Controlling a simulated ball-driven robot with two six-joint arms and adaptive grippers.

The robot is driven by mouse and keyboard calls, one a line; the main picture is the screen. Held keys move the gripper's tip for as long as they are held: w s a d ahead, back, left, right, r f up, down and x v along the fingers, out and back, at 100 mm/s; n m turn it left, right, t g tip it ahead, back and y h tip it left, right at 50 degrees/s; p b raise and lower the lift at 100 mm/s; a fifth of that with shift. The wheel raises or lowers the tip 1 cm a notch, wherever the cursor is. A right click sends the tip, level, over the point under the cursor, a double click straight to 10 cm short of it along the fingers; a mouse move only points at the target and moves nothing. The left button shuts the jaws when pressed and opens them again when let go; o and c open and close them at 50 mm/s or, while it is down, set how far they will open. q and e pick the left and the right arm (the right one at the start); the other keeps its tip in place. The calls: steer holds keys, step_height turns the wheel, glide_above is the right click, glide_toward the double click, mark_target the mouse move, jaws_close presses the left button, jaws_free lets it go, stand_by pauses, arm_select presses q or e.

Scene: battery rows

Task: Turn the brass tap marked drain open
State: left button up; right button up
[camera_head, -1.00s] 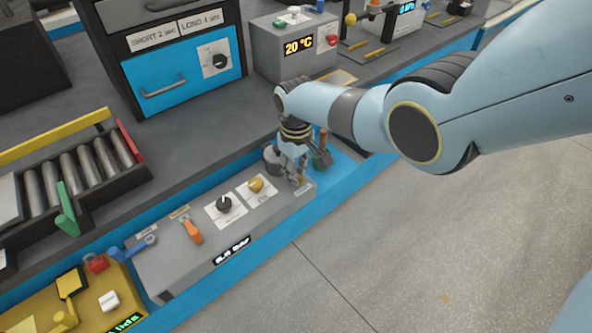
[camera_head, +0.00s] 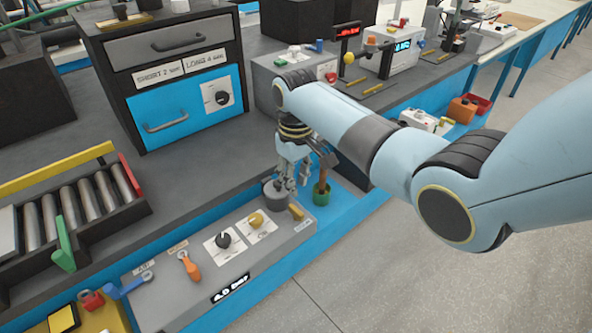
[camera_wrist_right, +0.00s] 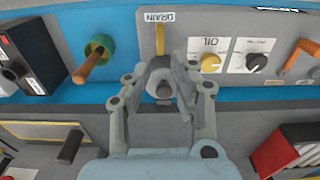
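The brass drain tap (camera_wrist_right: 160,38) is a yellow lever under the DRAIN label (camera_wrist_right: 160,16) in the right wrist view. It points straight toward the label. In the head view the tap (camera_head: 296,211) lies at the right end of the grey panel (camera_head: 213,257). My right gripper (camera_head: 291,186) is above and behind the tap, apart from it. In the wrist view my right gripper (camera_wrist_right: 168,66) has a gap between its fingers, with nothing held; a grey round pot (camera_wrist_right: 162,92) shows behind them. My left gripper is not in view.
A yellow OIL knob (camera_head: 256,219), black knob (camera_head: 223,240) and orange lever (camera_head: 190,266) share the panel. The display (camera_head: 231,288) seems to read 4.0 bar.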

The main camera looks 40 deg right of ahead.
steer(key=shift+r, duration=1.35)
steer(key=s+f+b, duration=1.6)
steer(key=s+f, duration=3.1)
steer(key=f, duration=0.2)
steer(key=shift+f+m+t+h, duration=0.3)
steer(key=shift+t+h, duration=0.1)
